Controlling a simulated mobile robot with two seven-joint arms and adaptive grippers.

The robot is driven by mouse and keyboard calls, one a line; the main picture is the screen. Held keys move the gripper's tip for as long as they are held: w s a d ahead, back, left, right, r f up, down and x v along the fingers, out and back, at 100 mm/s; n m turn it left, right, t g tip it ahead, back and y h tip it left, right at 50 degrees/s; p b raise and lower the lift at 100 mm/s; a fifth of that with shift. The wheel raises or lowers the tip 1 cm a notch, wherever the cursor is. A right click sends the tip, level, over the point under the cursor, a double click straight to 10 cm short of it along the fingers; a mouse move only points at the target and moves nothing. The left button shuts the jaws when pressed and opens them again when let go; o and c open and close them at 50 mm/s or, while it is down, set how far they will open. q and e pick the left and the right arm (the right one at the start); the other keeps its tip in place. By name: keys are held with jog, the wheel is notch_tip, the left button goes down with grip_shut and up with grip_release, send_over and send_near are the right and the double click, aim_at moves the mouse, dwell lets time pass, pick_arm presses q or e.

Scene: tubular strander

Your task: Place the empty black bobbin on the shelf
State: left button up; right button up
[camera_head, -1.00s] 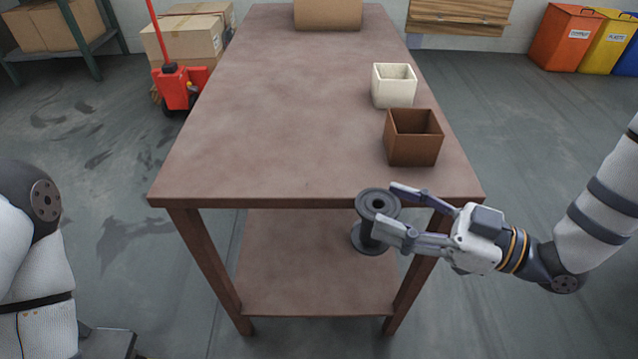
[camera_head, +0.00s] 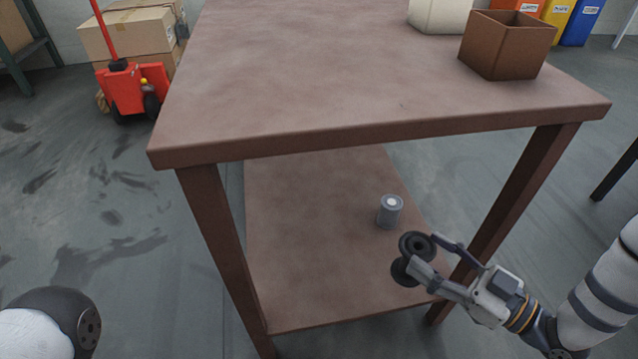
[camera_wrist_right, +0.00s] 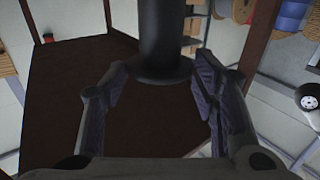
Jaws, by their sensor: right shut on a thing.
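The empty black bobbin (camera_head: 418,246), a dark spool with a flange at each end, is in my right gripper (camera_head: 426,252). The gripper is shut on it between the flanges. The bobbin is a little tilted in the head view, in front of the right part of the lower shelf (camera_head: 310,225) of the brown table. I cannot tell whether it touches the shelf. In the right wrist view the bobbin (camera_wrist_right: 165,38) rises at top centre between the two fingers (camera_wrist_right: 163,95). My left gripper is out of view.
A small grey cylinder (camera_head: 390,212) stands on the shelf behind the bobbin. Table legs (camera_head: 515,200) flank the shelf, and the tabletop (camera_head: 330,75) lies above it. A brown box (camera_head: 505,50) and a cream container (camera_head: 440,14) stand on top. The shelf's left part is clear.

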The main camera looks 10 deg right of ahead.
jog(key=w+d+f+m+h+b, duration=0.1)
jog(key=w+d+f+h+b, duration=0.25)
jog(key=f, duration=0.55)
jog(key=shift+t+y, duration=0.6)
jog(key=shift+y, duration=0.15)
jog(key=w+a+f+b, duration=0.3)
jog(key=f, duration=0.1)
jog(key=w+a+f+b, duration=0.3)
jog(key=f, duration=0.2)
jog(key=w+a+f+b, duration=0.3)
jog(key=f+b, duration=0.1)
jog(key=shift+w+a+f, duration=0.1)
jog(key=shift+a+f, duration=0.2)
jog(key=shift+a, duration=0.1)
jog(key=shift+r, duration=0.25)
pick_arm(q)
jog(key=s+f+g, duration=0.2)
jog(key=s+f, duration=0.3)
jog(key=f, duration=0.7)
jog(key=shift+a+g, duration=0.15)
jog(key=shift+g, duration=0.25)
pick_arm(e)
jog(key=shift+f, duration=0.15)
jog(key=o, duration=1.2)
jog(key=shift+f, duration=0.1)
jog(key=o, duration=0.5)
jog(key=shift+c, duration=0.2)
